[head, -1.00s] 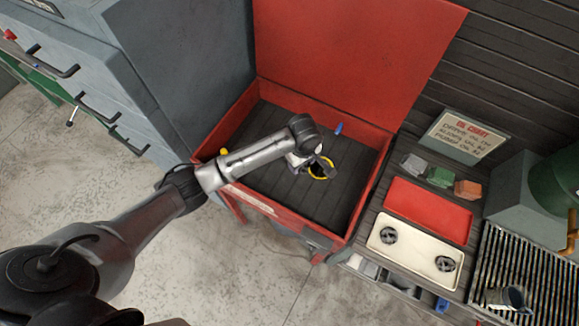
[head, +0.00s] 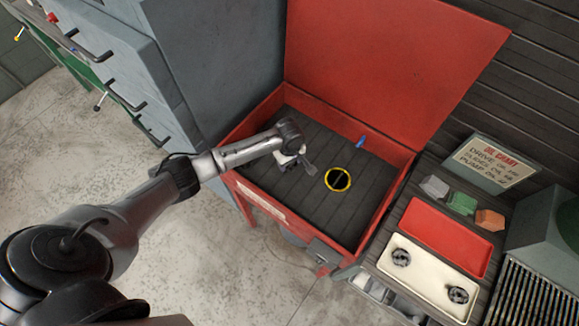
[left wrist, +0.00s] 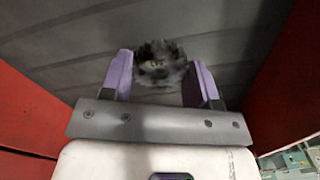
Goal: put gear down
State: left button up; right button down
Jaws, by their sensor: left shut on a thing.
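In the head view the held gear is too small and hidden to make out clearly. I cannot tell whether the gear touches the bin floor. Two other dark gears (head: 401,257) (head: 458,295) lie in a cream tray (head: 428,280) to the right. My right gripper is out of view.
The bin's red lid (head: 385,65) stands open at the back. A small blue item (head: 361,142) lies by the back wall. Much of the bin floor is clear.

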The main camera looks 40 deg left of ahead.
aim_at(290, 167)
pick_arm(q)
notch_tip(290, 167, down, 4)
jog(key=shift+r+b, duration=0.15)
jog(key=shift+b, duration=0.3)
jog(key=shift+f, duration=0.2)
jog(key=o, duration=1)
jog(key=shift+f, duration=0.1)
jog(key=shift+o, duration=0.2)
notch_tip(290, 167, up, 12)
jog(key=p, duration=0.2)
jog(key=shift+r, duration=0.2)
